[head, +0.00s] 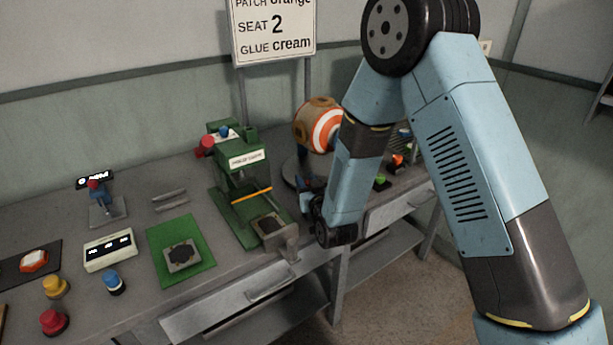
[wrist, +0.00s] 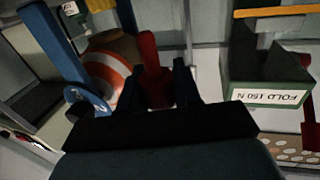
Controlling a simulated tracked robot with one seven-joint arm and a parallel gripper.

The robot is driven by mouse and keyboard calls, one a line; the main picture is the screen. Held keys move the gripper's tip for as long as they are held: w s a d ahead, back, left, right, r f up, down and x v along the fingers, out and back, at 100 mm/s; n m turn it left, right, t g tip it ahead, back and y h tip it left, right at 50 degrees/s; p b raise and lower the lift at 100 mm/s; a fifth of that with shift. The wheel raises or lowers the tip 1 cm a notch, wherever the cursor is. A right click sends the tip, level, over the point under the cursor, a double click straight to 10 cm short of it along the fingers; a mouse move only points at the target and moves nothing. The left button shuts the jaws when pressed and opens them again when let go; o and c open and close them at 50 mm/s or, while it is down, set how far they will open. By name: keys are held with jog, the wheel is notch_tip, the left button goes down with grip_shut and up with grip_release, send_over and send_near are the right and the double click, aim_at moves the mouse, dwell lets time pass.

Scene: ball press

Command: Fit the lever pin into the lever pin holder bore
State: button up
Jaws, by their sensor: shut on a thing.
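My gripper (wrist: 158,82) is shut on a red, rod-like piece with a wider end (wrist: 150,62), which looks like the lever pin. The piece stands between the two dark fingers in the wrist view. In the head view my gripper (head: 306,190) is low beside the right side of the green press (head: 240,185), and the held piece cannot be made out there. The press's green block with a "FOLD 150 N" label (wrist: 268,95) is to the right in the wrist view, apart from the fingers. I cannot make out the lever pin holder bore in either view.
An orange-and-white striped ball (head: 318,125) stands behind my gripper; it also shows in the wrist view (wrist: 106,72). A blue bar (wrist: 50,42) is left of the fingers. A green mat (head: 196,268) lies left of the press. The bench's front edge is close below my gripper.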

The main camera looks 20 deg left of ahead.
jog(key=shift+f, duration=0.8)
jog(key=shift+f, duration=2.25)
dwell(1.4)
jog(key=o, duration=1.1)
